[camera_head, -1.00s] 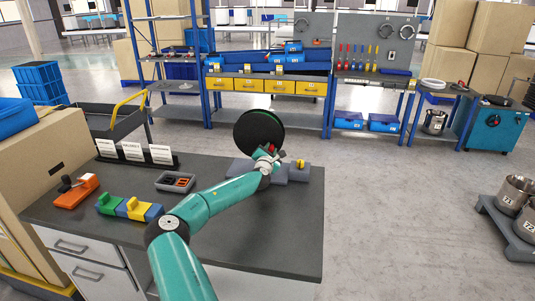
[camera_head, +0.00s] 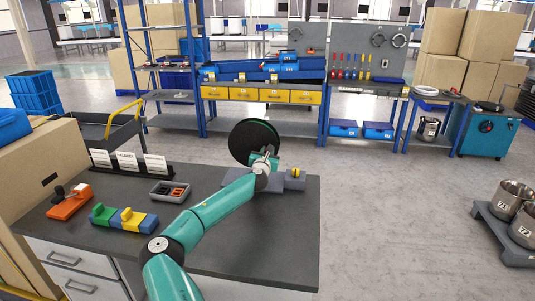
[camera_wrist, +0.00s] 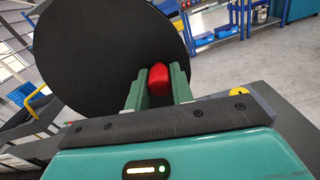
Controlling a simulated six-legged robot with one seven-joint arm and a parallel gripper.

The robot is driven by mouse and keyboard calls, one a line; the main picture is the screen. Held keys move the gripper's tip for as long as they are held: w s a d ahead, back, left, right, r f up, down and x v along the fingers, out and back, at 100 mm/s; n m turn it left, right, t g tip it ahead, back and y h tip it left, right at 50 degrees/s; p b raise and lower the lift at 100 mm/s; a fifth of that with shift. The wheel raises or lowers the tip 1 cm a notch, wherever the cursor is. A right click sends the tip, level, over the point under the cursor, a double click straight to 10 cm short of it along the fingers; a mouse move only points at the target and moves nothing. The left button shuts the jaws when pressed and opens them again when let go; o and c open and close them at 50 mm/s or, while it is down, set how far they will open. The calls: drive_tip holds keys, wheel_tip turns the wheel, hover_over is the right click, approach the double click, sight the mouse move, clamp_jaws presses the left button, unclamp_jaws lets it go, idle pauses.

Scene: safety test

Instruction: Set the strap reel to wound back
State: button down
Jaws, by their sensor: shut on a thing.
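The strap reel is a large dark disc (camera_head: 247,141) standing upright at the back of the grey workbench, on a grey base (camera_head: 232,180). In the wrist view its black face (camera_wrist: 100,50) fills the upper left. My gripper (camera_head: 264,160) is at the reel's front, low on its right side. In the wrist view my gripper (camera_wrist: 158,88) has its two fingers closed on a red knob (camera_wrist: 159,77) in front of the disc. The knob is hidden in the head view. Whether it joins the disc cannot be seen.
A small grey block with a yellow knob (camera_head: 295,176) is just right of the reel. A grey tray (camera_head: 170,191), green, blue and yellow blocks (camera_head: 124,219), an orange tool (camera_head: 69,203) and label cards (camera_head: 128,162) are on the left. The bench's right front is clear.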

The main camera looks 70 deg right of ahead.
drive_tip(key=shift+r, duration=0.2)
drive_tip(key=c, duration=1.2)
unclamp_jaws()
drive_tip(key=shift+f, duration=0.1)
drive_tip(key=s+a, duration=0.2)
drive_tip(key=a, duration=1.1)
drive_tip(key=shift+a, duration=0.35)
drive_tip(key=shift+s, duration=0.1)
